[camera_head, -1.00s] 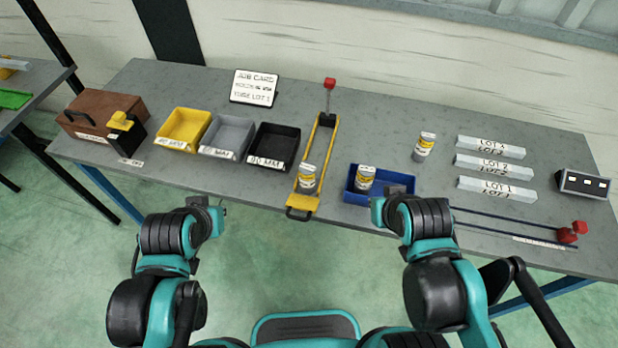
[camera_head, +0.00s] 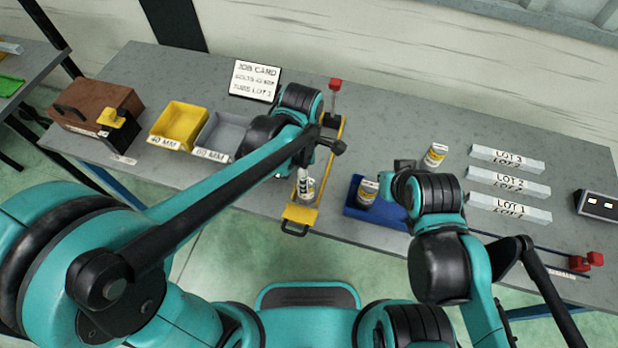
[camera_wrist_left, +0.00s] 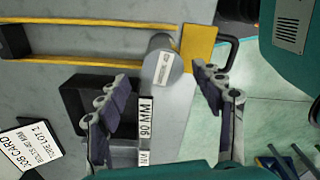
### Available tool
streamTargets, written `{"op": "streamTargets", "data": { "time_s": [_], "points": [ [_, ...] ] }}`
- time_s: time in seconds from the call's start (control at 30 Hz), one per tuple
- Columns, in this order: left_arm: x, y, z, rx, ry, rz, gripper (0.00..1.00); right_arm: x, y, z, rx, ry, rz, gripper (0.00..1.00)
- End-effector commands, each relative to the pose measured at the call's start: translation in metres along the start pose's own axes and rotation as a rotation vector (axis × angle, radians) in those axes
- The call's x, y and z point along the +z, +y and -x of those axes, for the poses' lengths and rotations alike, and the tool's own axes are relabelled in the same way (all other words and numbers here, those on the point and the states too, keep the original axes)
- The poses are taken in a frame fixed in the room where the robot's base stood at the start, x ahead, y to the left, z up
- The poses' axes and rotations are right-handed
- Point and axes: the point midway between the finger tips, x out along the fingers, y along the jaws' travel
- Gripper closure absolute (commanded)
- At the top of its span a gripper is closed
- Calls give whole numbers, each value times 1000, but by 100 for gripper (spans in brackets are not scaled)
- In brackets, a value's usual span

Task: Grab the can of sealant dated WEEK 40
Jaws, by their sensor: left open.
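Three sealant cans with white and yellow labels are in the head view. One can (camera_head: 305,190) stands at the near end of a yellow frame (camera_head: 300,216). A second can (camera_head: 367,192) is in a blue bin (camera_head: 359,213), and a third can (camera_head: 435,155) stands on the bench behind.
Yellow (camera_head: 179,122) and grey (camera_head: 216,134) bins stand left of my left arm; a black 90 MM bin (camera_wrist_left: 78,92) shows in the wrist view. White LOT blocks (camera_head: 508,182) lie right. A job card (camera_head: 256,80) stands at the back.

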Motion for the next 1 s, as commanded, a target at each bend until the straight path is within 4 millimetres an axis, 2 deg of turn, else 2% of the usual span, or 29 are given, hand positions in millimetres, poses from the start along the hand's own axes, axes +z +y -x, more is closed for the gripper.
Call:
{"op": "streamTargets", "data": {
  "time_s": [0.37,0.6,0.7,0.87,0.93,1.0],
  "points": [
    [3,-1,-38,-5,2,18,33,10,0,-13,0,0,0,100],
    [6,-4,-75,-4,2,18,33,21,0,-28,0,0,0,100],
    [6,-4,-80,-4,2,18,33,21,0,-30,0,0,0,100],
    [5,-4,-79,-4,2,18,33,20,0,-28,0,0,0,100],
    [5,-4,-78,-4,2,18,46,20,0,-28,0,0,0,100],
    [5,-4,-78,-4,2,18,65,20,0,-28,0,0,0,100]
  ]
}}
